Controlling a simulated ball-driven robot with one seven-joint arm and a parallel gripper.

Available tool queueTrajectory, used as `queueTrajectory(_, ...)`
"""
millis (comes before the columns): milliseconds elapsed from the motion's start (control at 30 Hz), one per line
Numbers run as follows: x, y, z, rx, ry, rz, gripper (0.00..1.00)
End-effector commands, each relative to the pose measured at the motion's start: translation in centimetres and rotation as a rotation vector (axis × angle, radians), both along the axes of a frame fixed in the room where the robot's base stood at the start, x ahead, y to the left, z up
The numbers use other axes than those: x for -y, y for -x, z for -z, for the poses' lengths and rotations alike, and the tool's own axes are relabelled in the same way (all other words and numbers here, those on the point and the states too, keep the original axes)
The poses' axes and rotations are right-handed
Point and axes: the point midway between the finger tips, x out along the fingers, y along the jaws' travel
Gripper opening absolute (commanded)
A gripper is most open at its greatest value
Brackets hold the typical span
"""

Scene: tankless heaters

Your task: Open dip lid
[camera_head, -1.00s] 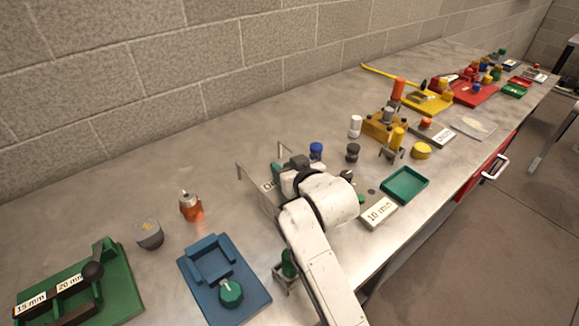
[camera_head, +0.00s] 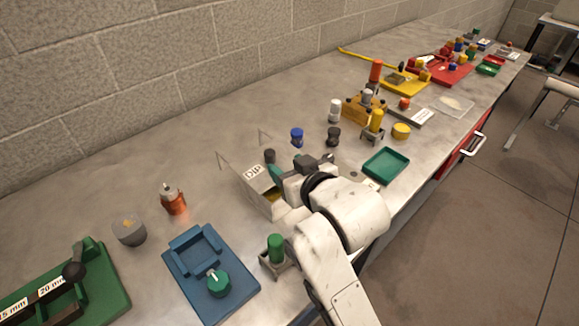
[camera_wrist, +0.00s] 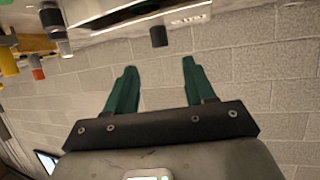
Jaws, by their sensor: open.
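A pale box with a white DIP label (camera_head: 254,171) stands on the bench, partly hidden behind my arm. A brownish-yellow patch shows on its near side; I cannot tell whether this is its inside. A dark cylinder (camera_head: 269,156) stands at its far side; a dark cylinder (camera_wrist: 158,36) also shows in the wrist view, beyond the fingertips, beside an upside-down labelled pale piece (camera_wrist: 185,20). My gripper (camera_wrist: 159,66) has two green fingers spread apart with nothing between them. In the head view, my gripper (camera_head: 274,175) is at the box; contact cannot be told.
Thin metal brackets (camera_head: 222,160) stand behind the box. A blue fixture (camera_head: 210,275) and a green cylinder on a stand (camera_head: 276,250) are nearer. A teal tray (camera_head: 386,165), blue-capped piece (camera_head: 297,137) and black piece (camera_head: 333,136) are to the right.

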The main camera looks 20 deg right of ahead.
Motion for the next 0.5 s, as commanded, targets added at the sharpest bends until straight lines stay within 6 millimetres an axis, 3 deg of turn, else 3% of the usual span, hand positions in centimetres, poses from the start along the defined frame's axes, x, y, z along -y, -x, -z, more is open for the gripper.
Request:
queueTrajectory(267,-0.3,-0.4,-0.1,-0.01,-0.002,-0.006,0.54)
queueTrajectory(367,-1.7,-1.9,-0.3,-0.061,-0.01,-0.044,0.54)
queueTrajectory(500,-5.4,-5.4,-0.7,-0.216,-0.005,-0.158,0.54)
